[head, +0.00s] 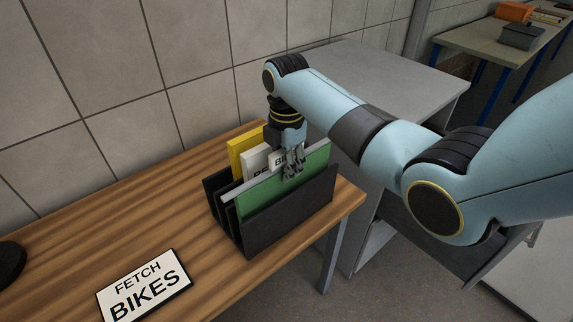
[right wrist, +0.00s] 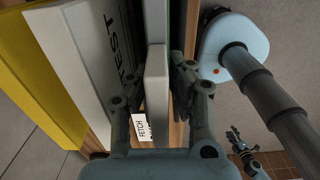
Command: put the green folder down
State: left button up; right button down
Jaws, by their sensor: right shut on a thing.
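The green folder (head: 290,190) stands upright in the front slot of a black rack (head: 290,215), its lower part hidden behind the rack's front panel. In the right wrist view, the folder's grey-white tab (right wrist: 156,95) lies between the fingers. What seems to be my left gripper (right wrist: 238,140) shows small at the lower right there; its jaws are unclear.
A yellow folder (head: 240,150) and a white folder (head: 257,158) stand behind the green one. A "FETCH BIKES" sign (head: 146,286) lies on the wooden table (head: 110,215). The rack is near the table's right end. A grey cabinet (head: 350,75) stands beyond.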

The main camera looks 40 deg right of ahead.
jog(key=c, duration=1.2)
grip_release()
jog(key=shift+r, duration=0.4)
notch_tip(320, 180, up, 11)
jog(key=shift+r+b, duration=0.2)
jog(key=shift+b, duration=0.45)
jog(key=shift+f, duration=0.1)
